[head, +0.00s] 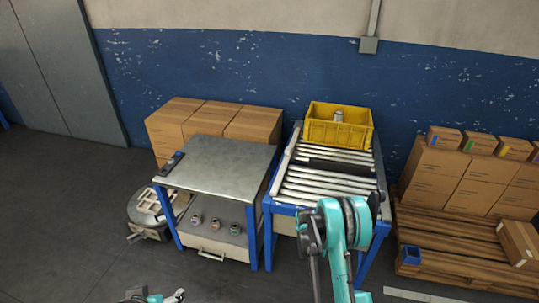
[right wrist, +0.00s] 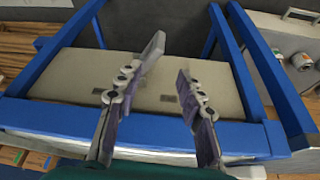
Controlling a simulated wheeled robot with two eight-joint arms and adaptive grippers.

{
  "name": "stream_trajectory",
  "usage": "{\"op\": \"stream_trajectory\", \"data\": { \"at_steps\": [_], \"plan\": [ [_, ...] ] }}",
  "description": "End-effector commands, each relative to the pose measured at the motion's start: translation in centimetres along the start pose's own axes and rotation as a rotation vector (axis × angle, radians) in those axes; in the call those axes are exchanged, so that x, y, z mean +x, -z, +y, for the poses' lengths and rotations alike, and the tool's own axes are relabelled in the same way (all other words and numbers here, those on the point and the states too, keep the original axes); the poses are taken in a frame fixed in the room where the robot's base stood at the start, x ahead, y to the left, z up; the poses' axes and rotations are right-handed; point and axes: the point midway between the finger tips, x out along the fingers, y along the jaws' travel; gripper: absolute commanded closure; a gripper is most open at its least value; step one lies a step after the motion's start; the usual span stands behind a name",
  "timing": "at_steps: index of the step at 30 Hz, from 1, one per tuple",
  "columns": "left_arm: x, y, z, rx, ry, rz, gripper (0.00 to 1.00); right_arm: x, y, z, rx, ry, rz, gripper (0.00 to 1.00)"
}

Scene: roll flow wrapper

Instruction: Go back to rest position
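In the right wrist view my right gripper (right wrist: 168,62) is open, its two fingers apart with nothing between them. It points at a beige box (right wrist: 155,82) behind the blue frame (right wrist: 150,130) of a stand. In the head view my teal right arm rises in front of the roller conveyor (head: 327,175); its fingers are not clear there. Only a small part of my left gripper (head: 176,297) shows at the bottom edge of the head view, so its opening cannot be told.
A yellow crate (head: 318,131) with a can (head: 338,116) sits on the conveyor's far end. A metal-topped table (head: 220,160) stands left, with several cans on its lower shelf. Cartons (head: 180,118) stand behind; a pallet (head: 450,240) with cartons is right. Floor at left is clear.

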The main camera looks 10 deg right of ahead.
Motion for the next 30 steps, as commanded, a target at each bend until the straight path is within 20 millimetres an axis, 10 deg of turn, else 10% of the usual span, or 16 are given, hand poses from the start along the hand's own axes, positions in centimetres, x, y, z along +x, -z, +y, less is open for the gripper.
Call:
{"op": "stream_trajectory", "data": {
  "at_steps": [5, 16, 30],
  "plan": [
    [0.0, 0.0, 0.0, 0.000, 0.000, 0.000, 0.27, -2.1, 0.5, -0.4, -0.018, 0.010, 0.004, 0.62],
    [0.0, 0.0, 0.0, 0.000, 0.000, 0.000, 0.27, -20.1, 1.2, -1.5, -0.179, 0.103, 0.053, 0.62],
    [0.0, 0.0, 0.0, 0.000, 0.000, 0.000, 0.27, -37.6, -8.1, 2.3, -0.399, 0.226, 0.143, 0.62]
  ]
}}
